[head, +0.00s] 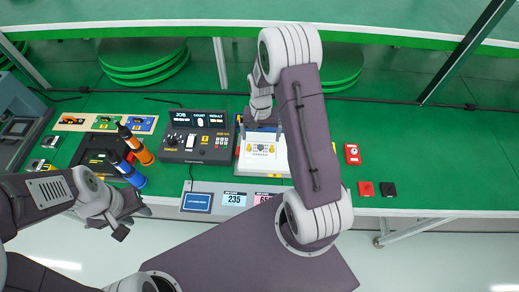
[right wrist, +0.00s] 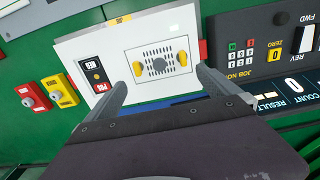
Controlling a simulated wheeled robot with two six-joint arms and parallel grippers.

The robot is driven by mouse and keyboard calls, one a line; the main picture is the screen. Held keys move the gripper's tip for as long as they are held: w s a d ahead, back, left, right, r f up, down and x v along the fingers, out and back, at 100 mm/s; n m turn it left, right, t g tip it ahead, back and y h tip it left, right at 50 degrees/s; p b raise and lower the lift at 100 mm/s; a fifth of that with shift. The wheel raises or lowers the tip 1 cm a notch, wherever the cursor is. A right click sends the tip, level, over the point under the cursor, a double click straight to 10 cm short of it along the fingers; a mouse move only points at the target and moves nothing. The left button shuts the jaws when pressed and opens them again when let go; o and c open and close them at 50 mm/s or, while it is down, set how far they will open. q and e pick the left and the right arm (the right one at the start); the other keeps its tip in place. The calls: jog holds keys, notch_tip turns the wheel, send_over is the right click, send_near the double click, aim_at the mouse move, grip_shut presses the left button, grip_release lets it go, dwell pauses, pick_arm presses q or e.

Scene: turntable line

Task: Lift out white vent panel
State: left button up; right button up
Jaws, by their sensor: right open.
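The white vent panel (right wrist: 157,62) has a dark slotted grille and two yellow knobs. It sits in the face of a white box (right wrist: 80,50); in the head view the panel (head: 261,149) is small and partly behind my right arm. My right gripper (right wrist: 160,78) is open and empty, its fingers apart on either side of the panel's near edge. In the head view my right gripper (head: 260,127) is over the box's far part. Whether the fingers touch the panel is unclear. My left gripper (head: 128,222) hangs off the bench's front edge at left; its jaw opening is unclear.
A dark control box (head: 195,137) with displays stands left of the white box. Orange (head: 137,146) and blue (head: 127,168) tools stand farther left. A red button box (head: 352,154) and small red and black blocks are to the right. The green bench is clear at far right.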

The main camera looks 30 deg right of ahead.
aim_at(260, 146)
jog(key=shift+f, duration=0.4)
jog(key=f, duration=0.5)
jog(key=shift+s+a, duration=0.2)
jog(key=shift+s, duration=0.05)
jog(key=c, duration=1.1)
